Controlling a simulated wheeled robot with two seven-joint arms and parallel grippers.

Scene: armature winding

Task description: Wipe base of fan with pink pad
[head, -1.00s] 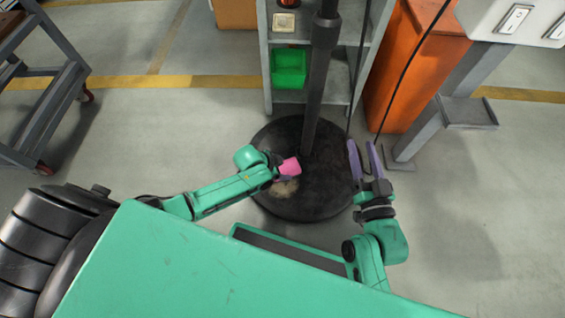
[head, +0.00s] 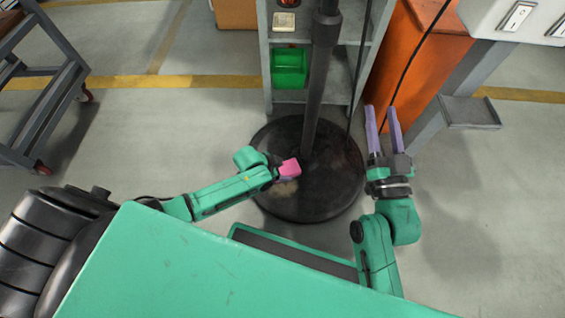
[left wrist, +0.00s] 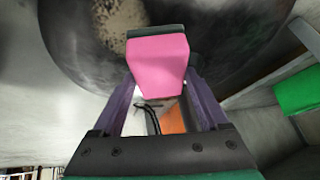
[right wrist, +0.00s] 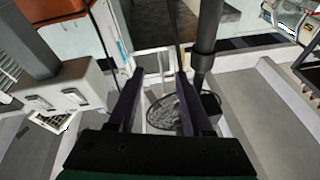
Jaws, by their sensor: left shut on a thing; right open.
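The fan's round black base (head: 325,190) lies on the floor, with its dark pole (head: 318,90) rising from it. A pale dusty patch (head: 287,188) shows on the base near its left side, and in the left wrist view (left wrist: 118,18). The pink pad (head: 290,168) is held by my left gripper (head: 278,172) over the left part of the base. In the left wrist view the pad (left wrist: 157,65) sits between the purple fingers, its dark far edge close to the base; contact is unclear. My right gripper (head: 382,128) is open and empty, right of the base.
A grey shelf (head: 268,60) with a green bin (head: 289,68) stands behind the base. An orange cabinet (head: 420,60) and a grey machine leg (head: 440,115) stand at the right. A dark cart (head: 45,110) is at the left. A black cable hangs near the pole.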

